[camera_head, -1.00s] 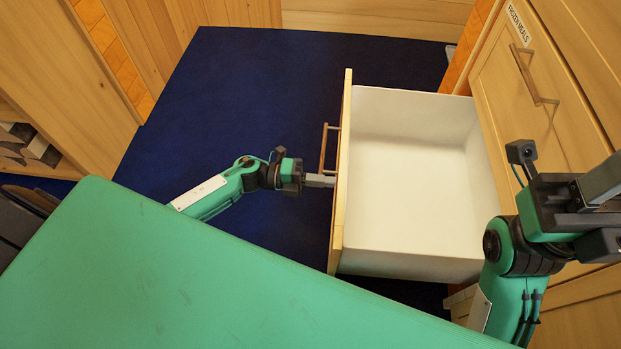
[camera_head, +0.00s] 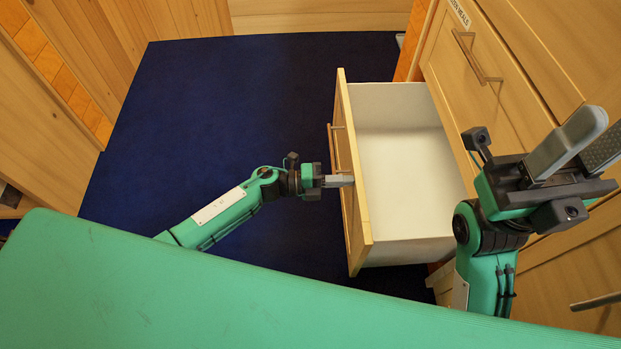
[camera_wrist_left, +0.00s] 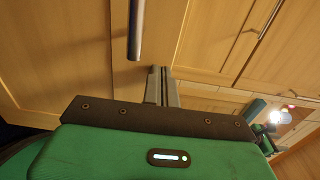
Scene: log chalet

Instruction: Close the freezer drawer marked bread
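A wooden drawer (camera_head: 402,160) with a white interior stands pulled out from the cabinet and looks empty in the head view. Its label is not visible. Its front panel (camera_head: 357,215) carries a bar handle (camera_head: 334,140), which also shows in the left wrist view (camera_wrist_left: 136,28). My left gripper (camera_head: 350,180) is at the outer face of the front panel, beside the handle. Its fingers (camera_wrist_left: 162,88) are together with nothing between them and appear to touch the panel. My right gripper (camera_head: 583,145) is open and empty, in front of the cabinet right of the drawer.
A closed drawer (camera_head: 490,85) with a partly cut-off label ending in "MEALS" is above the open one. Dark blue floor (camera_head: 230,110) lies free left of the drawer. Wooden walls (camera_head: 60,90) stand at the left.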

